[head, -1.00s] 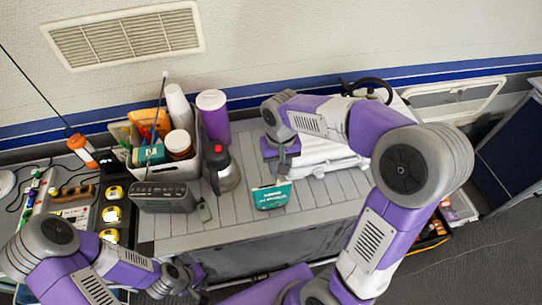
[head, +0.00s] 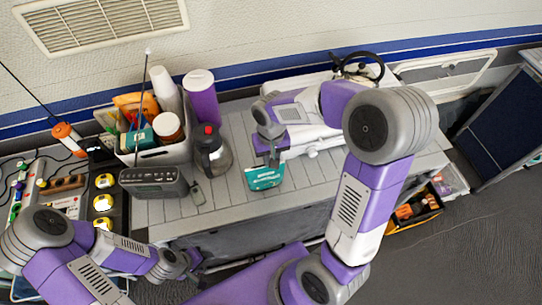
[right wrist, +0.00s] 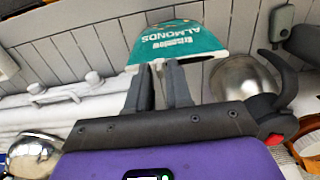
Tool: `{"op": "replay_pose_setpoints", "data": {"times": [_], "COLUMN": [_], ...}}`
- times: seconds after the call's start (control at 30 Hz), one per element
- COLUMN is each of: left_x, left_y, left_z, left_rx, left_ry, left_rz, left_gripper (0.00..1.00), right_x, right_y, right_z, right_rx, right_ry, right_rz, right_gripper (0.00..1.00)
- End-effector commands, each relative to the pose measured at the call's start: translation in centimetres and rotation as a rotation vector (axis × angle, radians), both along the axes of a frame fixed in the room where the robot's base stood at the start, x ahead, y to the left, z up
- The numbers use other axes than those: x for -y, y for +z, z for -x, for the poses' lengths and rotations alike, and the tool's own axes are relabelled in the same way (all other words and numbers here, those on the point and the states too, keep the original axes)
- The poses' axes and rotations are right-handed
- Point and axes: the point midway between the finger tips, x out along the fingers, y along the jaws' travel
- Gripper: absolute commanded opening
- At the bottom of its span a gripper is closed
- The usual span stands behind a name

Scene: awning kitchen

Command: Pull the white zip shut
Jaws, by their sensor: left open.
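A teal almond bag (head: 264,178) stands on the slatted counter, right of the kettle. In the right wrist view the bag (right wrist: 178,41) shows its lettering and a thin pale strip along the edge nearest my fingers. My right gripper (head: 273,158) is at that edge. In its wrist view the fingertips (right wrist: 158,64) are a narrow gap apart, with something whitish between them. I cannot tell whether it is the white zip's slider or whether they grip it. My left gripper (head: 194,265) is open and empty, low in front of the counter.
A kettle (head: 210,152), purple cup (head: 202,97), filled caddy (head: 160,156) and dark radio (head: 153,182) stand left of the bag. A white appliance (head: 318,141) is behind and right of my right gripper. Bare counter (head: 232,206) lies left of and in front of the bag.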

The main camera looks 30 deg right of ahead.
Motion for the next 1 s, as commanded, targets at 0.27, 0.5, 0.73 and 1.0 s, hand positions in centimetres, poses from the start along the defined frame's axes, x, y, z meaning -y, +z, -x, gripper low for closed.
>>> {"op": "replay_pose_setpoints", "data": {"times": [0.27,0.5,0.73,1.0], "left_x": [0.0,0.0,0.0,0.0], "left_y": [0.0,0.0,0.0,0.0], "left_z": [0.0,0.0,0.0,0.0], "left_rx": [0.0,0.0,0.0,0.0], "left_ry": [0.0,0.0,0.0,0.0], "left_rz": [0.0,0.0,0.0,0.0], "left_gripper": [0.49,0.49,0.49,0.49], "right_x": [-0.02,-0.02,-0.01,-0.01], "right_y": [0.02,0.03,0.04,0.05], "right_z": [-0.01,-0.01,-0.02,-0.02], "right_rx": [0.0,0.0,0.001,0.001], "right_ry": [0.0,0.0,0.0,0.0], "right_rz": [0.0,0.0,0.0,0.0], "right_gripper": [0.0,0.0,0.0,0.0]}}
